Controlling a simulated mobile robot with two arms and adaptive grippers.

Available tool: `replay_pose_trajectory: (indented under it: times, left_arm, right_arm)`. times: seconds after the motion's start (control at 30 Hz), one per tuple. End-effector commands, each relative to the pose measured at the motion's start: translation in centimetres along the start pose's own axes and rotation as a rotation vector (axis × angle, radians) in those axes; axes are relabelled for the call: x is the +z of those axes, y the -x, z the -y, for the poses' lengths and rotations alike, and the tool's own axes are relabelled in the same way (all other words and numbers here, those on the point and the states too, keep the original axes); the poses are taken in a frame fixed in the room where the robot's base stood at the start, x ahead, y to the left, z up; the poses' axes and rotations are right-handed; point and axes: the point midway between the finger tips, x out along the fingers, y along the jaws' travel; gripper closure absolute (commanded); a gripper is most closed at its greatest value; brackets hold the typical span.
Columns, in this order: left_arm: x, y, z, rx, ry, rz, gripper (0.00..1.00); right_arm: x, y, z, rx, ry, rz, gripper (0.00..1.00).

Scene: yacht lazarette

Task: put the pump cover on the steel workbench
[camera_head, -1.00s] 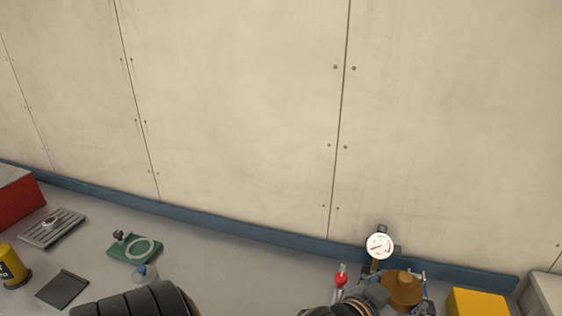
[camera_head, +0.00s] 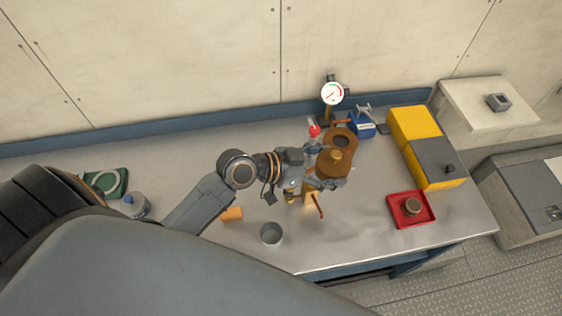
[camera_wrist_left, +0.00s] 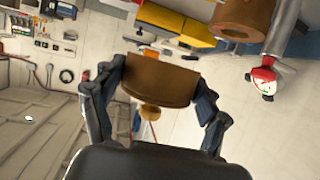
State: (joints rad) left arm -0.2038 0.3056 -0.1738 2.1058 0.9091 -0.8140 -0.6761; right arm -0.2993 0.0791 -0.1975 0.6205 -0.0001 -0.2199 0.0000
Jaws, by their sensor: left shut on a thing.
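The pump cover (camera_head: 329,165) is a brown, bronze-like disc with a small brass knob; it also shows in the left wrist view (camera_wrist_left: 160,82). My left gripper (camera_head: 322,176) is shut on it, with one finger on each side of its rim. The cover is held in front of the brown pump body (camera_head: 342,138), whose round opening shows. In the left wrist view the pump body (camera_wrist_left: 243,16) is apart from the cover. The steel workbench (camera_head: 365,222) lies below; the cover's exact height is unclear. My right gripper is not in view.
Around the pump are a gauge (camera_head: 332,93), a red-topped item (camera_head: 314,131) and a blue can (camera_head: 362,124). A yellow and grey box (camera_head: 415,122), red tray (camera_head: 398,222) and grey cup (camera_head: 271,234) stand on the bench. Bare steel lies between cup and tray.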

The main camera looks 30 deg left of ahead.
Motion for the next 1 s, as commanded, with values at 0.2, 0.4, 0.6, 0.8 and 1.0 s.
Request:
replay_pose_trajectory:
  times: [0.2, 0.4, 0.6, 0.8, 1.0]
  left_arm:
    - [-0.1, 0.9, 0.3, 0.097, -0.041, 0.001, 0.66]
    - [1.6, 1.3, 1.7, 0.111, -0.047, -0.001, 0.66]
    - [4.8, 2.6, 5.7, 0.11, -0.047, -0.001, 0.66]
    - [8.4, 3.5, 9.3, 0.112, -0.046, -0.003, 0.66]
    - [11.0, 3.8, 11.3, 0.113, -0.047, -0.003, 0.66]
  right_arm:
    - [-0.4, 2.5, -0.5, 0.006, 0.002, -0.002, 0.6]
    - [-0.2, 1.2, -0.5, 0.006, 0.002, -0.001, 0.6]
    - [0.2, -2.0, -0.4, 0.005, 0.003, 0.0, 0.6]
    - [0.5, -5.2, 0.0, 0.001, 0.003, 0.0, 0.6]
    - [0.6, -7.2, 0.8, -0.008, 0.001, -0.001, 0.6]
